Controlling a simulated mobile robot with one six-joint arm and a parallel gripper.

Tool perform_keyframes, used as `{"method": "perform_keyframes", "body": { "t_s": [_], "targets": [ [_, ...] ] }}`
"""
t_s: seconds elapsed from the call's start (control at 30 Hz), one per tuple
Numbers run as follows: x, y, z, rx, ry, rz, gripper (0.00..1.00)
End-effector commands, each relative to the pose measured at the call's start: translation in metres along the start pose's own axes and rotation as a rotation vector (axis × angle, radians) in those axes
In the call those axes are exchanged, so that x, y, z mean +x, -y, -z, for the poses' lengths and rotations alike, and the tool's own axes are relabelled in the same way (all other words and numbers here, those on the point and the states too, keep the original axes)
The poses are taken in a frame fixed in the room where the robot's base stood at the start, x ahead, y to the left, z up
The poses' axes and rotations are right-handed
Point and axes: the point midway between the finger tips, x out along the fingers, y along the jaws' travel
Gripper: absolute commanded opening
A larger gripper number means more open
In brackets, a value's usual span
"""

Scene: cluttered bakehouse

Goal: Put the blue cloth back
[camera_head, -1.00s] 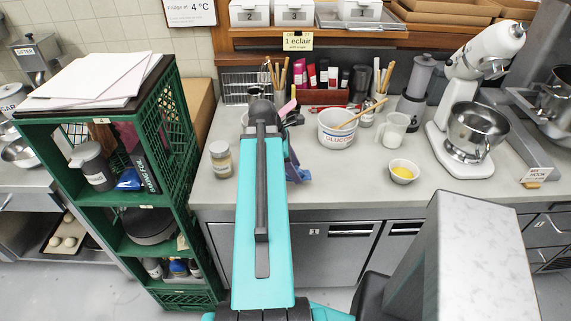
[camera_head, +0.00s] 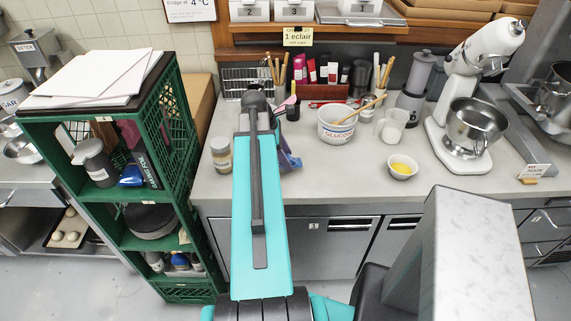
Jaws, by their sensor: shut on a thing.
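The blue cloth (camera_head: 289,157) hangs in bunched folds just right of my teal arm, over the front part of the steel counter. My gripper (camera_head: 282,137) is mostly hidden behind my arm, at the cloth's upper end. It is shut on the cloth. The arm also covers the cloth's left side. I cannot tell whether the cloth's lower end touches the counter.
A jar (camera_head: 221,154) stands close left of my arm. The glucose tub (camera_head: 336,124), a jug (camera_head: 392,126), a yellow-filled bowl (camera_head: 402,167) and a mixer (camera_head: 470,125) stand to the right. A green crate shelf (camera_head: 191,130) is at left. The front counter between jar and bowl is partly clear.

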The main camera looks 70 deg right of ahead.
Motion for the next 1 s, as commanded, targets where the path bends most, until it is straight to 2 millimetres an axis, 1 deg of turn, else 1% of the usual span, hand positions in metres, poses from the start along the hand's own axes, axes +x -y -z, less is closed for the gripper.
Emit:
{"method": "perform_keyframes", "body": {
  "t_s": [0.5, 0.93, 0.97, 1.0],
  "targets": [
    [0.029, 0.002, 0.012, -0.001, 0.0, 0.0, 0.28],
    [0.032, 0.002, 0.014, -0.001, 0.0, 0.0, 0.28],
    [0.032, 0.002, 0.014, -0.001, 0.0, 0.0, 0.52],
    [0.032, 0.002, 0.013, -0.001, 0.0, 0.0, 0.59]
  ]
}}
